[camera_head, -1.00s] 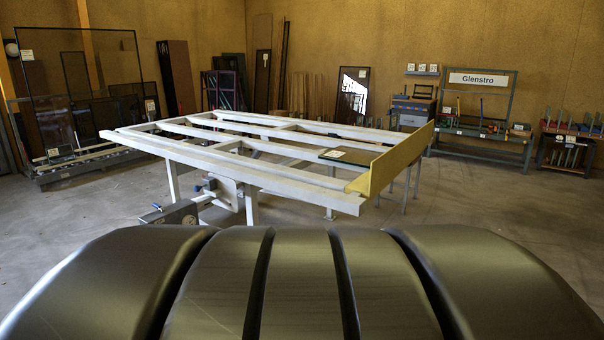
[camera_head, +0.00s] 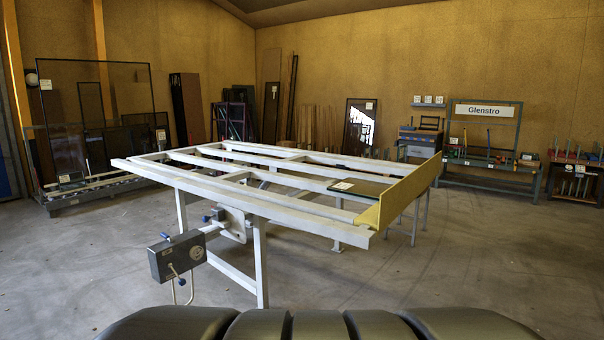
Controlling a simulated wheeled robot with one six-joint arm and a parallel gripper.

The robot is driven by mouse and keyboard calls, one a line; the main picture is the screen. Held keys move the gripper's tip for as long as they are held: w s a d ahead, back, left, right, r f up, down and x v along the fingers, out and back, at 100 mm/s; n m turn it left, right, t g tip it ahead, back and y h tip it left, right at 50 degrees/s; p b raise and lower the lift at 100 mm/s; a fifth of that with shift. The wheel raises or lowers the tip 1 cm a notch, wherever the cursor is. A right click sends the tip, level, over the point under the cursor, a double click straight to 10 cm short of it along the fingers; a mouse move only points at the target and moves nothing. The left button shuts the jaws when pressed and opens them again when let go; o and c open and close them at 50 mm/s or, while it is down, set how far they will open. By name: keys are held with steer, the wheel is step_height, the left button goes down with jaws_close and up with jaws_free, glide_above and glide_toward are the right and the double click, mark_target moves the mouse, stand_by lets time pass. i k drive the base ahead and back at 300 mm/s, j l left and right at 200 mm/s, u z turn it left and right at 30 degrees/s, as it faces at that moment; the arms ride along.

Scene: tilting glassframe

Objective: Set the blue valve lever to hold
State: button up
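A grey control box (camera_head: 178,257) is mounted at the near left side of the white tilting frame (camera_head: 290,208). A small blue-tipped lever (camera_head: 167,237) sticks out from the top of the box. Another blue knob (camera_head: 182,282) shows below the box, by a pale curved hose. A third blue tip (camera_head: 206,218) shows behind, by a plate under the frame. I cannot tell which of these is the valve lever, nor read any position marks. My gripper is not in view.
A yellow ledge (camera_head: 402,190) runs along the frame's right end, with a dark labelled panel (camera_head: 357,187) beside it. White legs stand under the frame. The concrete floor (camera_head: 110,270) left of the box is clear. Racks and panels line the walls.

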mark_target(182, 281)
steer(key=u, duration=0.9)
steer(key=i+l+z, duration=0.2)
steer(key=i, duration=1.7)
steer(key=k+j, duration=0.05)
steer(key=j, duration=0.05)
